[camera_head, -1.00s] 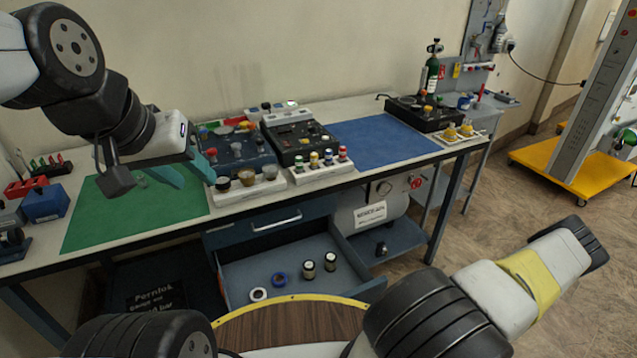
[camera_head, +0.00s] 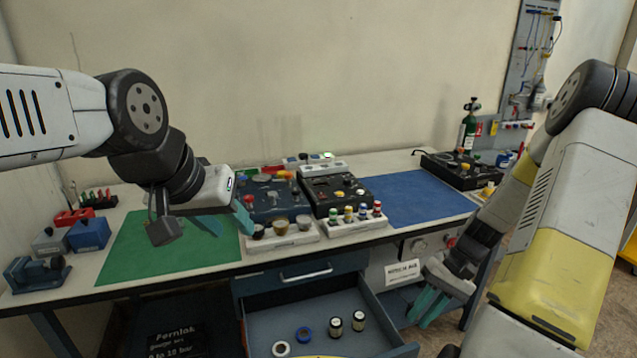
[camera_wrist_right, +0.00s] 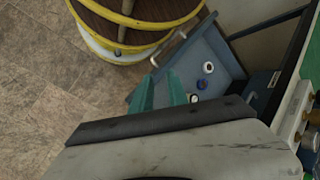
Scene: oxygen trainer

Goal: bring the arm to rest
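My left gripper (camera_head: 223,222) has teal fingers standing apart with nothing between them. It hangs over the right edge of the green mat (camera_head: 150,249), beside the block of round caps (camera_head: 281,239). My right arm comes down from the upper right in the head view. Its gripper (camera_head: 429,307) points down in front of the bench, to the right of the open drawer. In the right wrist view its two teal fingers (camera_wrist_right: 159,92) are apart and empty, with the floor and the drawer beyond them.
The open drawer (camera_head: 257,318) juts out and holds a white ring (camera_head: 281,349), a blue ring (camera_head: 304,335) and two small jars. The blue mat (camera_head: 412,197) is bare. A dark case with a gas bottle (camera_head: 467,127) stands at the bench's far right.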

